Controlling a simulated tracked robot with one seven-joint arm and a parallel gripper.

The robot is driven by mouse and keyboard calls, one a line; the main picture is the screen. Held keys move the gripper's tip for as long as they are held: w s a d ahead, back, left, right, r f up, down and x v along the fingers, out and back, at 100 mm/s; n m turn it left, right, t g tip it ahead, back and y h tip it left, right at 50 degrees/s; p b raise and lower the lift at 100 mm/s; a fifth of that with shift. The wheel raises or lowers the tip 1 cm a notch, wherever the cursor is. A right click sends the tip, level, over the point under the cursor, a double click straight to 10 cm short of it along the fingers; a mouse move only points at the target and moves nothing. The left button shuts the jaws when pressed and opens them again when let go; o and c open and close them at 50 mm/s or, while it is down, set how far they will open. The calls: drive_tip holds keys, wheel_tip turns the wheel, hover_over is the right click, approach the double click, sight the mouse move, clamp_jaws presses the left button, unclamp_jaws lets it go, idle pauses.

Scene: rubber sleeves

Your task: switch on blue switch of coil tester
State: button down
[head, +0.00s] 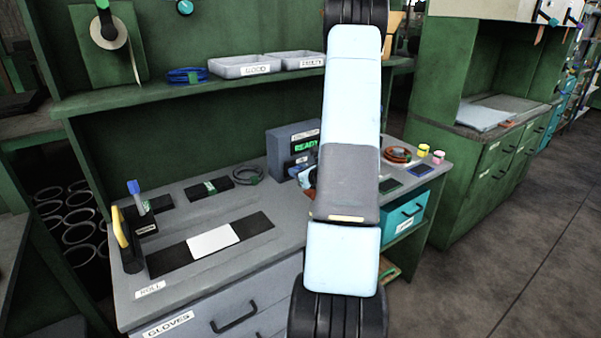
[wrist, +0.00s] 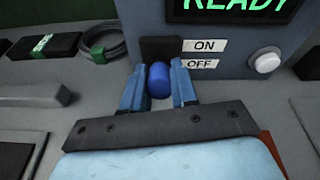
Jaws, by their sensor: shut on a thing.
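The coil tester (head: 292,141) is a grey-blue box at the back of the bench, with a green READY display. In the wrist view its front (wrist: 240,47) fills the top right, with ON and OFF labels beside a black switch plate (wrist: 160,46). The blue switch (wrist: 159,82) is a rounded lever in front of this plate, with its end about level with or below the OFF label. My gripper (wrist: 158,72) is shut on the blue switch, one blue finger on each side. In the head view my arm hides the switch and most of the gripper.
A white round button (wrist: 265,61) is to the right of the labels. A coiled cable (wrist: 101,44) and a black box with a green band (wrist: 45,45) lie left. A dark mat with a white card (head: 213,240) lies front left. A copper coil (head: 397,154) lies right.

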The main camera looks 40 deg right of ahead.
drive_tip(key=c, duration=0.9)
unclamp_jaws()
drive_tip(key=shift+o, duration=0.2)
drive_tip(key=v, duration=1.3)
drive_tip(key=shift+s, duration=0.35)
